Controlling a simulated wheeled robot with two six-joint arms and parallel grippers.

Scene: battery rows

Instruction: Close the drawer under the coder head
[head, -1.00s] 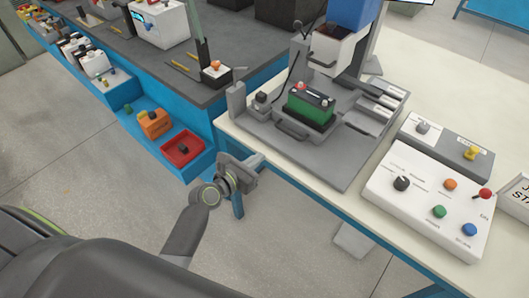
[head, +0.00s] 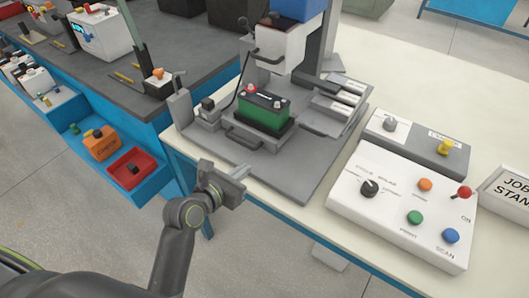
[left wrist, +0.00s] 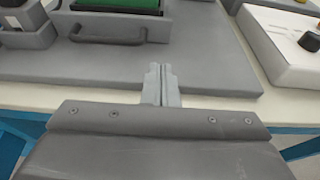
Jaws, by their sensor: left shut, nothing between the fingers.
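The coder head (head: 277,50) is a white block with a blue top, on a grey stand in the head view. Below and a little in front of it, a green and black battery (head: 265,108) sits on the dark grey drawer (head: 270,139). The drawer has a bar handle (head: 243,138) on its front, which also shows in the left wrist view (left wrist: 108,36). I cannot tell exactly how far the drawer is out. My left gripper (head: 241,173) is shut and empty, at the base plate's front edge, apart from the handle. My right gripper is not in view.
A white control box (head: 400,205) with coloured buttons and a grey switch box (head: 418,143) stand right of the grey base plate (head: 290,182). A red bin (head: 133,173) and an orange box (head: 101,144) sit on a blue ledge at left.

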